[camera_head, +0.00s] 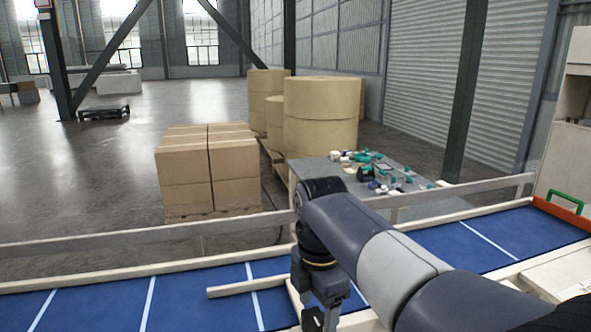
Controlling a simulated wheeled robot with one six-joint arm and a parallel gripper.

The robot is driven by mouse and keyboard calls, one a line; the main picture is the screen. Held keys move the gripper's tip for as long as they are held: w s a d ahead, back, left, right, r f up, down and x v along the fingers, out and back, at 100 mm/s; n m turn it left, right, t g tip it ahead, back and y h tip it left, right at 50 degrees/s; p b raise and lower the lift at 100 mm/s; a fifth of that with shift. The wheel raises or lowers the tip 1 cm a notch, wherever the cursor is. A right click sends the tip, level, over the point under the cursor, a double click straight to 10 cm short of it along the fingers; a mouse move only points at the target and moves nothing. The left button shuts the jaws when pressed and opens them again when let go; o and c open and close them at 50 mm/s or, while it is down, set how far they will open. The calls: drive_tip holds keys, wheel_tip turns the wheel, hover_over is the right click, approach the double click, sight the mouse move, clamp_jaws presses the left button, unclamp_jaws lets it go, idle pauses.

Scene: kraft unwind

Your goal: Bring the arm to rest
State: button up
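My arm reaches in from the lower right, over the blue surface, and bends downward at its far end. My gripper (318,318) hangs below the wrist at the bottom edge of the head view. Its fingertips are small, dark and partly cut off, so I cannot tell whether it is open or shut. I see nothing clearly held in it.
An orange-edged tray with a green handle (567,199) is at right. Beyond are a cluttered grey table (437,203), stacked cartons (185,165) and large kraft rolls (320,115). Open floor lies left.

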drive_tip(key=n+b, duration=0.1)
drive_tip(key=n, duration=0.1)
drive_tip(key=shift+w+n, duration=0.1)
drive_tip(key=shift+n, duration=0.2)
drive_tip(key=shift+n+b, duration=0.3)
drive_tip(key=shift+b, duration=0.05)
drive_tip(key=shift+r, duration=0.1)
